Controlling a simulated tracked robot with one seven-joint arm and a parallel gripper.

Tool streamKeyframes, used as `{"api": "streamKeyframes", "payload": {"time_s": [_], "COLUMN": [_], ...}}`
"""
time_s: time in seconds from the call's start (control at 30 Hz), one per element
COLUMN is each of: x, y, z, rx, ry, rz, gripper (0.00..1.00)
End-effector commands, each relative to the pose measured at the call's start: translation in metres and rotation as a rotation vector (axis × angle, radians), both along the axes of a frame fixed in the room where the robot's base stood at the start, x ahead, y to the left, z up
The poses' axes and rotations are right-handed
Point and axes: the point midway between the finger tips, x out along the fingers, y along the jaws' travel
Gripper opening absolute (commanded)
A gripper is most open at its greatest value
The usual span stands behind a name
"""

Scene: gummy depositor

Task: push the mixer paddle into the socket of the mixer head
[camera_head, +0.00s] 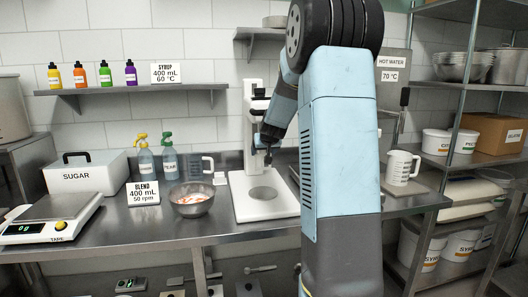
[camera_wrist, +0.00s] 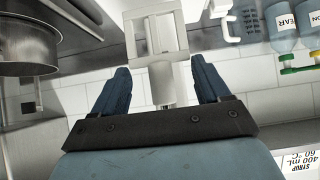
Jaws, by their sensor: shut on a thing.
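My gripper (camera_head: 262,143) is in front of the upper column of the white mixer stand (camera_head: 266,203), over the bench. In the wrist view, its two blue fingers (camera_wrist: 160,64) close on a pale grey piece with a short round shaft (camera_wrist: 160,88), which I take to be the mixer paddle. The mixer head (camera_head: 258,90) is the white top of the stand, partly behind my arm. In the head view the paddle is mostly hidden by the gripper. The socket is not visible, and I cannot tell whether the shaft touches it.
A metal bowl (camera_head: 191,203) with pinkish contents stands left of the mixer base. A measuring jug (camera_head: 201,165) and spray bottles (camera_head: 169,160) stand behind it. A white jug (camera_head: 401,168) is at right. A shelf (camera_head: 135,90) with coloured bottles hangs at upper left.

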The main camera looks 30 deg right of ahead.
Motion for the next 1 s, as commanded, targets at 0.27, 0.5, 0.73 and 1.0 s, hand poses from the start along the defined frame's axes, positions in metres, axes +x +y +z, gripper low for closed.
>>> {"api": "streamKeyframes", "payload": {"time_s": [0.27, 0.5, 0.73, 1.0], "x": [0.000, 0.000, 0.000, 0.000], "y": [-0.001, -0.001, -0.001, 0.000], "z": [0.000, 0.003, 0.009, 0.016], "rx": [0.000, 0.000, 0.000, 0.000], "ry": [0.000, -0.001, 0.000, -0.001], "rz": [0.000, 0.000, 0.000, 0.000], "gripper": [0.21, 0.21, 0.21, 0.21]}}
